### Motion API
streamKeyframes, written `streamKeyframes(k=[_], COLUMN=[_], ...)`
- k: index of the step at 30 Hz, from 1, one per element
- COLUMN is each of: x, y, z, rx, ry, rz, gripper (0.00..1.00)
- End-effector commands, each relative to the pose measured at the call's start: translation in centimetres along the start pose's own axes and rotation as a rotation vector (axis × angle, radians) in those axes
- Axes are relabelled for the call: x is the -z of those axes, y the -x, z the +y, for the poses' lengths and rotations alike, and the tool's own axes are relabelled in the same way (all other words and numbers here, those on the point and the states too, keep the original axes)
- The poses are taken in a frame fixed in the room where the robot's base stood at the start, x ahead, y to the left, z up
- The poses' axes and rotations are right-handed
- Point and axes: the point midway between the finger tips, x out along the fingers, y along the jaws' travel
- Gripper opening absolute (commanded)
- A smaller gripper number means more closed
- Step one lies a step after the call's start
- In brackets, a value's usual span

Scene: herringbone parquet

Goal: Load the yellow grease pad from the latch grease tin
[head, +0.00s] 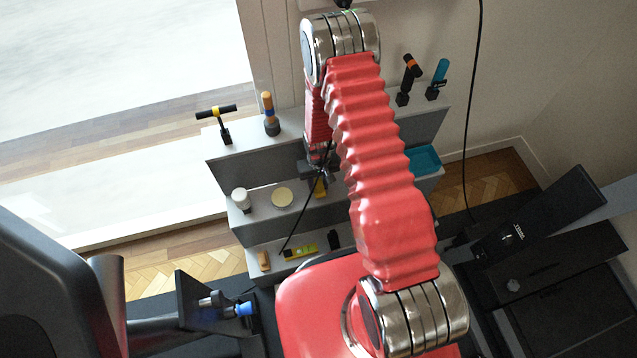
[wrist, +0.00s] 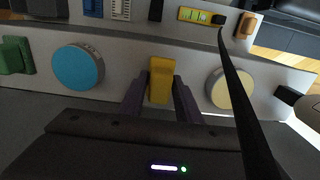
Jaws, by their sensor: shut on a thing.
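My gripper (wrist: 160,98) is shut on a yellow block-like pad (wrist: 160,80), with a dark finger on each side of it. The yellow pad (head: 320,187) also shows under my gripper (head: 318,174) in the head view, over the middle shelf. A round tin with a pale yellow top (wrist: 230,88) stands to the right of the pad in the wrist view, apart from it. That tin (head: 282,197) is left of my gripper in the head view. I cannot tell whether the pad touches the shelf.
A blue-topped round tin (wrist: 78,68) and a green object (wrist: 16,55) stand left of the pad. A white object (head: 240,199) stands beyond the pale tin. A yellow level (head: 300,250) lies on the lower shelf. A black cable (wrist: 240,95) crosses the wrist view.

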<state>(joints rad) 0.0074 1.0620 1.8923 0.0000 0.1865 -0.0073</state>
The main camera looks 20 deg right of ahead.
Motion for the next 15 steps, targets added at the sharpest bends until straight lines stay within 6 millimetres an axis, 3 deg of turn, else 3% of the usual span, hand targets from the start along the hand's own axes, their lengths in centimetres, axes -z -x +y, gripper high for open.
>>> streamKeyframes(k=[15], x=[0.0], y=[-1.9], z=[0.0], rx=[0.000], ry=[0.000], rz=[-0.001], gripper=[0.13])
